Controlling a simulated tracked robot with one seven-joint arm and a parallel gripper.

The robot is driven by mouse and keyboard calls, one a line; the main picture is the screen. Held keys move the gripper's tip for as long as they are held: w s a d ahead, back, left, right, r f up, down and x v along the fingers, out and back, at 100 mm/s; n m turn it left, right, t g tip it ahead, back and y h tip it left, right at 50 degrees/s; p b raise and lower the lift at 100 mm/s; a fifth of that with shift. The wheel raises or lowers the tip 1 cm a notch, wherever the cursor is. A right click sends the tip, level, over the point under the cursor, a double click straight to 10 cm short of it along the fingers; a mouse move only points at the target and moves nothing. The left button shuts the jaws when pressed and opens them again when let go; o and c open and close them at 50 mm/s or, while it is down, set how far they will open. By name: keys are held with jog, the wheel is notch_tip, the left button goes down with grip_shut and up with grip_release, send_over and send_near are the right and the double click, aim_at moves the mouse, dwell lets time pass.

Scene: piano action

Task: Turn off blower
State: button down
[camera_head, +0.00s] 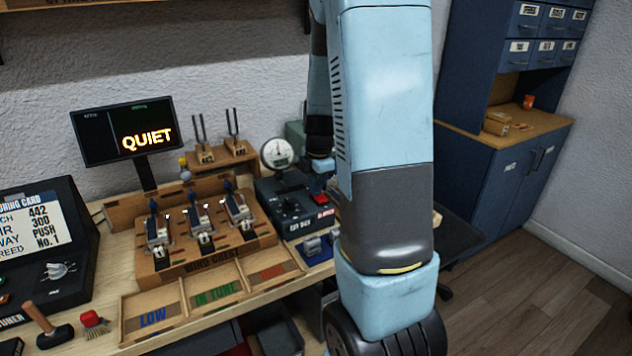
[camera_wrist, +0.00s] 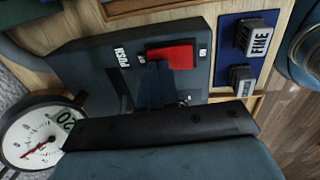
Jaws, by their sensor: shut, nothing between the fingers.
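The blower is a dark box (camera_head: 281,207) on the bench, with a red switch (camera_head: 323,198) at its right side. In the wrist view the red switch (camera_wrist: 176,54) sits on the box's dark face (camera_wrist: 85,62), with small white marks at its ends. My gripper (camera_wrist: 156,72) is shut and empty, its dark fingertips at the switch's lower edge. I cannot tell whether they touch it. In the head view my arm hides most of the gripper. A round gauge (camera_head: 278,153) stands behind the box; its face also shows in the wrist view (camera_wrist: 38,138).
A monitor (camera_head: 124,130) reads QUIET. A wooden wind chest (camera_head: 205,240) with several small levers stands left of the blower.

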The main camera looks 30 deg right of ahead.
aim_at(321, 198)
jog(key=shift+w+f, duration=0.1)
jog(key=shift+f, duration=0.05)
jog(key=shift+s, duration=0.3)
dwell(0.4)
jog(key=shift+s, duration=0.55)
jog(key=shift+r, duration=0.25)
jog(key=shift+a+r, duration=0.1)
jog(key=shift+r, duration=0.5)
notch_tip(321, 198, up, 12)
jog(key=s, duration=0.1)
jog(key=shift+s+r, duration=0.25)
jog(key=shift+s, duration=0.05)
jog(key=shift+w, duration=0.1)
jog(key=shift+w+d, duration=0.4)
